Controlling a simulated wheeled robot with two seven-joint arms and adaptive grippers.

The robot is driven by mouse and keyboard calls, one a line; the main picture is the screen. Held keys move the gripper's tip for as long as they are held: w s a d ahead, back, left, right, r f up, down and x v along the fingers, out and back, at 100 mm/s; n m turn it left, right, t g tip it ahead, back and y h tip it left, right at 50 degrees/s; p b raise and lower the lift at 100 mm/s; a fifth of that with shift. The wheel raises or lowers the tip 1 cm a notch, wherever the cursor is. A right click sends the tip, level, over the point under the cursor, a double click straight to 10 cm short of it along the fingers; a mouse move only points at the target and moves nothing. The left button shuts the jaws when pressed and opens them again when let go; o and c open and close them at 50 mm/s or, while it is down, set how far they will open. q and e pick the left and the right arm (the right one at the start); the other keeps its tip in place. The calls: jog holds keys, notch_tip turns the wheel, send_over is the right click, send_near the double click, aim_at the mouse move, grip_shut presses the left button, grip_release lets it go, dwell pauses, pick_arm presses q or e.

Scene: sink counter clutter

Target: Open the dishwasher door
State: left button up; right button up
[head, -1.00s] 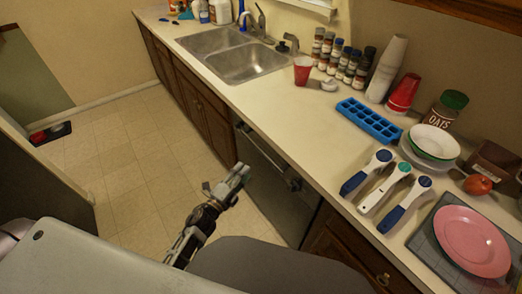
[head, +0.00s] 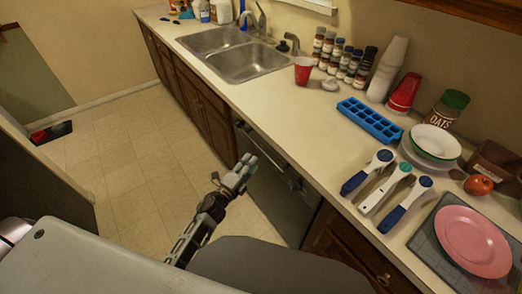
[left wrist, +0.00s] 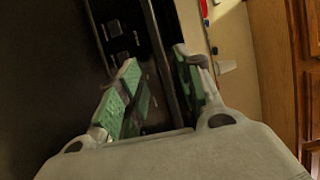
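The dishwasher door (head: 288,212) is a dark front panel under the counter, and it looks closed. Its bar handle (head: 274,163) runs along the top of the door. My left gripper (head: 247,164) is in front of the door near the handle. In the left wrist view the two green-padded fingers (left wrist: 158,88) are spread apart. The long handle bar (left wrist: 163,55) runs between them there, with a visible gap to the fingers. Beside it is the black control panel (left wrist: 117,32) with buttons. My right gripper is not in view.
The counter above holds a sink (head: 247,62), a red cup (head: 303,70), a blue ice tray (head: 369,120), several utensils and a pink plate (head: 473,241). Wooden cabinets flank the dishwasher. The tiled floor (head: 130,160) in front is clear.

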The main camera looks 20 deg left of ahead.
aim_at(261, 148)
pick_arm(q)
jog(key=x, duration=0.8)
jog(key=shift+w+d+b, duration=0.15)
jog(key=shift+w+b, duration=0.15)
jog(key=shift+w, duration=0.15)
jog(key=shift+c, duration=0.4)
grip_shut()
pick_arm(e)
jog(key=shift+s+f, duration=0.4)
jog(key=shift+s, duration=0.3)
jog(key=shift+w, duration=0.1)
